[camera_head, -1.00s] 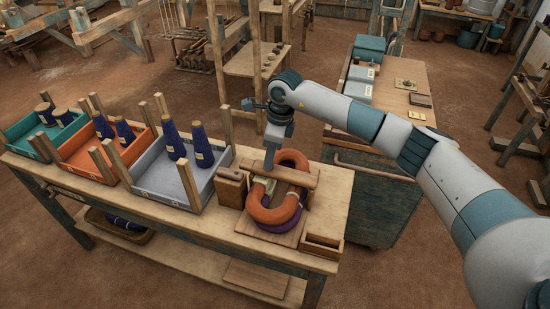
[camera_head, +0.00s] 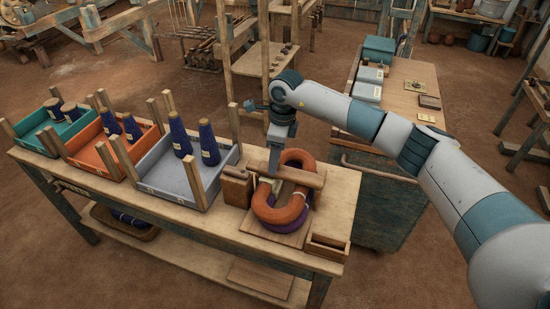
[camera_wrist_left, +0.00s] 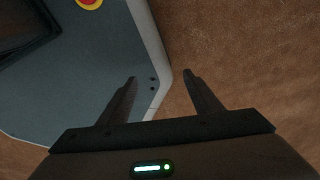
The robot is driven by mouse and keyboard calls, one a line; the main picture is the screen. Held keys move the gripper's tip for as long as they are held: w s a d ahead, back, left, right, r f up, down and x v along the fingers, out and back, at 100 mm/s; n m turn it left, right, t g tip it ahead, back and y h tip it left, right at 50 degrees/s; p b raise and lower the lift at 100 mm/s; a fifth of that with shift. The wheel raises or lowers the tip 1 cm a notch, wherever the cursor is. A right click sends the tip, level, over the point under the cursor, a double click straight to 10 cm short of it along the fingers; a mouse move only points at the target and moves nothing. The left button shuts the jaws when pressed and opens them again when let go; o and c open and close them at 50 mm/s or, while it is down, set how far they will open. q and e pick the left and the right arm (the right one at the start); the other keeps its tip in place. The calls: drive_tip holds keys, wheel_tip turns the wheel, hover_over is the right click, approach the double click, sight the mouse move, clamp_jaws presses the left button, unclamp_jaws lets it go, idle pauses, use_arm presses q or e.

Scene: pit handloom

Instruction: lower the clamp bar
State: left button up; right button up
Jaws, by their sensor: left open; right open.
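The clamp bar (camera_head: 301,176) is a brown wooden bar crossing above an orange ring-shaped hank (camera_head: 284,212). I cannot tell whether it touches the hank. A purple hank (camera_head: 290,225) shows under the orange one, on a wooden board. My right gripper (camera_head: 273,172) points down at the left part of the bar. Its jaws are open, though its fingertips are small and partly hidden, so contact is unclear. My left gripper (camera_wrist_left: 160,78) is open and empty in the left wrist view, far from the bar, which that view does not show.
The bench (camera_head: 200,228) also holds a grey tray (camera_head: 172,176), an orange tray (camera_head: 100,157) and a teal tray with dark blue cones. A wooden block (camera_head: 236,188) stands left of the hanks, a small open box (camera_head: 328,246) at the right corner. A cabinet (camera_head: 375,202) stands behind.

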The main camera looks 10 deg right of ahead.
drive_tip(key=shift+r, duration=0.15)
wheel_tip(320, 180, up, 10)
drive_tip(key=d+b, duration=0.1)
drive_tip(key=b, duration=0.3)
wheel_tip(320, 180, up, 6)
drive_tip(key=b, duration=0.1)
hover_over(281, 168)
use_arm(q)
drive_tip(key=w+d+f+t, duration=0.2)
drive_tip(key=w+d+f, duration=0.1)
drive_tip(key=w, duration=0.5)
drive_tip(key=shift+h, duration=0.3)
use_arm(e)
drive_tip(key=shift+s+r, duration=0.1)
drive_tip(key=shift+r, duration=0.35)
use_arm(q)
drive_tip(key=shift+s, duration=0.1)
